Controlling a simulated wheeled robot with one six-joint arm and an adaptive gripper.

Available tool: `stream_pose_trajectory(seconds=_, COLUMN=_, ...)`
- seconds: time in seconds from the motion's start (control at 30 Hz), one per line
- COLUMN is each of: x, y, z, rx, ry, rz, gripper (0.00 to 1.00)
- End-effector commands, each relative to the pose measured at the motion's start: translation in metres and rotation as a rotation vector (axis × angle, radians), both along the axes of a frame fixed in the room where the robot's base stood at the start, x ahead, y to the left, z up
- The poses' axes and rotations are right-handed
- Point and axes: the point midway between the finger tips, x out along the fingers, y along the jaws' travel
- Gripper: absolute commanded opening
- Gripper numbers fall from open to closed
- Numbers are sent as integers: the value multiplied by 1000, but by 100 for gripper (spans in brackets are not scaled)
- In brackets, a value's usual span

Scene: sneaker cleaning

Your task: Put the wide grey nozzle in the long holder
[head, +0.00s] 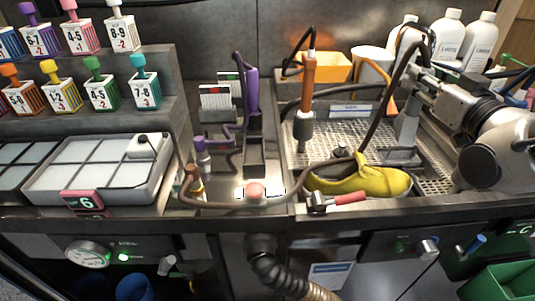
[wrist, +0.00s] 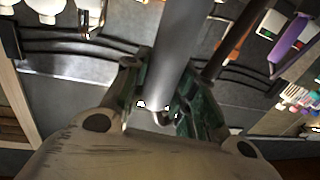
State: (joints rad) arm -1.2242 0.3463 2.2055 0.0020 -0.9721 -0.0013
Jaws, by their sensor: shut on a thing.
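The wide grey nozzle (head: 406,128) is upright above the right side of the perforated sink tray, its flared end low. A dark hose arcs from its upper end. My gripper (head: 415,92) comes in from the right and is shut on it. In the wrist view the grey tube (wrist: 172,60) runs between my gripper's dark green fingers (wrist: 155,105). A long dark upright channel (head: 255,150) left of the sink may be the long holder; I cannot tell for certain. It is well left of my gripper.
A yellow shoe (head: 362,181) lies in the sink, with a red-handled tool (head: 345,199) at the front edge. An orange tool (head: 308,85) stands at the sink's left side, a purple tool (head: 252,92) further left. White bottles (head: 445,40) stand behind my arm.

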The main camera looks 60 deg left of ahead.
Motion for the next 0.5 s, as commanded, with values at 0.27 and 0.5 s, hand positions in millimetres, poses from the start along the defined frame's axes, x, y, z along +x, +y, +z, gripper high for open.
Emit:
stream_pose_trajectory(seconds=0.27, x=-132, y=83, z=-3, rx=17, ry=8, rz=204, gripper=0)
stream_pose_trajectory(seconds=0.5, x=-246, y=145, z=8, rx=32, ry=13, rz=333, gripper=0)
